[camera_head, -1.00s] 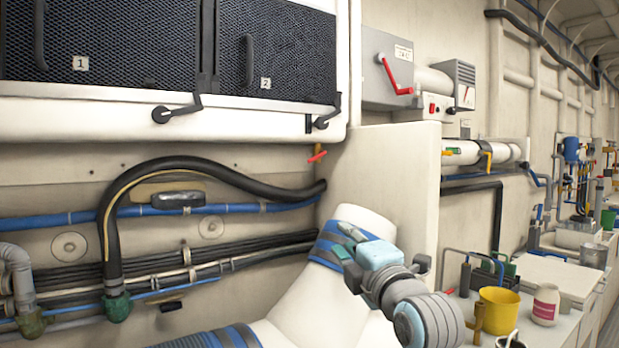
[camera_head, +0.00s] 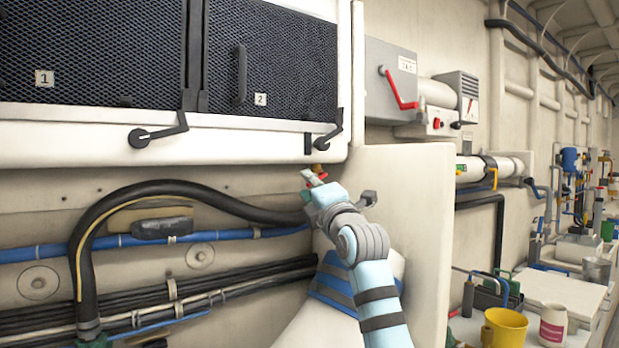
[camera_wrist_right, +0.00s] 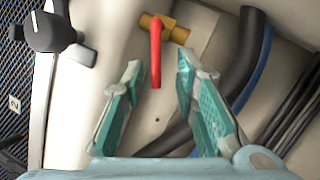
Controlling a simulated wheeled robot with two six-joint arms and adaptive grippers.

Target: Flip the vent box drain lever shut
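The vent box drain lever is a red handle (camera_wrist_right: 155,58) on a small brass valve (camera_wrist_right: 172,30). In the right wrist view the handle points down the picture, across the valve body. In the head view the brass valve (camera_head: 319,168) is just below the vent box's lower edge, and the lever is partly hidden by my right gripper (camera_head: 312,181). In the wrist view my right gripper (camera_wrist_right: 159,68) is open. Its teal-padded fingers are on either side of the handle's free end, with gaps visible on both sides. My left gripper is not in view.
The vent box has two mesh panels with black latch handles (camera_head: 160,133). A thick black hose (camera_head: 190,187) curves along the wall left of my gripper. A white partition (camera_head: 420,225) stands to the right. A grey box with another red lever (camera_head: 400,90) is beyond it.

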